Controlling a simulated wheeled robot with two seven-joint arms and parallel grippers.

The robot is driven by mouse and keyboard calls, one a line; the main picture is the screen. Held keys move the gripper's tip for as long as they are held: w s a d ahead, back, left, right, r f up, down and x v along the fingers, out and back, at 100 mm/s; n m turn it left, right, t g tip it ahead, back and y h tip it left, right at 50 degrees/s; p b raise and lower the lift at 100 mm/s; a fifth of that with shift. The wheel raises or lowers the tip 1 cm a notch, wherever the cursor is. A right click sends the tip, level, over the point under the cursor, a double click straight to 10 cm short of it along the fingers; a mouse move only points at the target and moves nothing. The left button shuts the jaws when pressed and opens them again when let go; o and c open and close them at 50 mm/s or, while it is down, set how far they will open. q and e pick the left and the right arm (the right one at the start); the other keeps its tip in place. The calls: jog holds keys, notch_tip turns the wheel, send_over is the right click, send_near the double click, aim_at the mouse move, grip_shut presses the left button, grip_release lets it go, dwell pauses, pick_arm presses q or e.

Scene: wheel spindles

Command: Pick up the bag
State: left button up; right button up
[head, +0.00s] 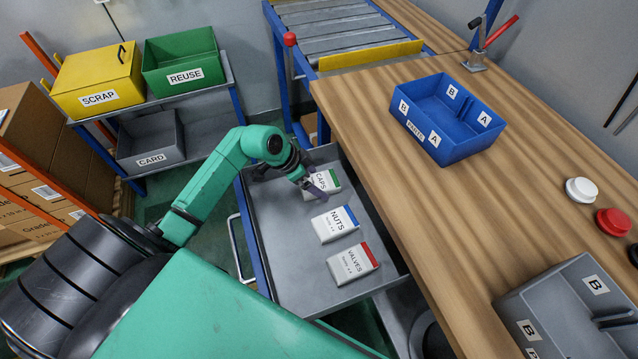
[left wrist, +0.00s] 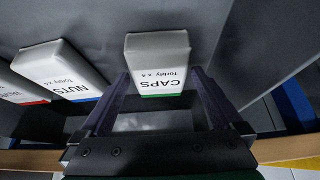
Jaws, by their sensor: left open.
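Three white bags lie in a row in a grey tray (head: 277,262). The CAPS bag (head: 331,177) has a green edge, the NUTS bag (head: 335,224) a blue edge, and the VALVES bag (head: 352,264) a red edge. My left gripper (head: 322,191) is open at the CAPS bag and hides part of it. In the left wrist view the CAPS bag (left wrist: 158,58) shows between and beyond the two fingers; I cannot tell whether they touch it. The NUTS bag (left wrist: 62,68) is to the left there. My right gripper is not in view.
A wooden bench (head: 420,205) borders the tray on the right, with a blue divided bin (head: 450,140) and a grey bin (head: 570,290) on it. Yellow SCRAP (head: 98,75) and green REUSE (head: 190,60) boxes stand on a shelf at the back left.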

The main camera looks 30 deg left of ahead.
pick_arm(q)
jog(key=shift+w+d+f, duration=0.2)
jog(key=shift+f, duration=0.15)
jog(key=shift+f+p, duration=0.2)
jog(key=shift+p, duration=0.1)
jog(key=c, duration=1.2)
